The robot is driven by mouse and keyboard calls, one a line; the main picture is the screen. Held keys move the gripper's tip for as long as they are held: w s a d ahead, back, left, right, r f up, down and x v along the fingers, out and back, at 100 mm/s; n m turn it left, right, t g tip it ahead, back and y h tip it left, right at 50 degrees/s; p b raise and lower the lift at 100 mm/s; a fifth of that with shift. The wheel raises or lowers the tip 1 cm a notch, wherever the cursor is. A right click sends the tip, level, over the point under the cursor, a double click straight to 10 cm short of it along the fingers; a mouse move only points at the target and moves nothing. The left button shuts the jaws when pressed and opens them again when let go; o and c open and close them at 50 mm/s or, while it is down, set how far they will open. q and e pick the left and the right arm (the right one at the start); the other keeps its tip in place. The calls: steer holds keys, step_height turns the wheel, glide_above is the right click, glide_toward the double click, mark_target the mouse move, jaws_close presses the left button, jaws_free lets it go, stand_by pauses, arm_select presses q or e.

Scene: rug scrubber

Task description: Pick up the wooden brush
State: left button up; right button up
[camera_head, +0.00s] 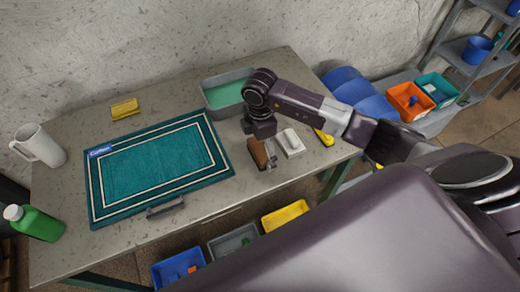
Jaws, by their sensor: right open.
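The wooden brush (257,153) is a small brown piece on the grey table, to the right of the teal rug (155,165). My right gripper (267,156) points down from above and is open at the brush. Its fingers are small and dark here, and partly overlap the brush. I cannot tell whether they touch it. My left gripper is not in view.
A white block (291,143) lies just right of the brush, with a yellow-handled tool (324,137) beyond it. A grey basin of green liquid (225,92) stands behind.

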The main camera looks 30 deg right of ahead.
steer(key=c, duration=1.3)
steer(key=shift+r, duration=0.1)
steer(key=shift+w+r, duration=0.1)
steer(key=shift+r, duration=0.5)
step_height(320, 180, up, 9)
steer(key=b, duration=0.3)
step_height(320, 180, up, 10)
glide_above(259, 148)
steer(key=shift+d+f, duration=0.1)
steer(key=shift+f, duration=0.1)
steer(key=o, duration=0.5)
steer(key=c, duration=0.6)
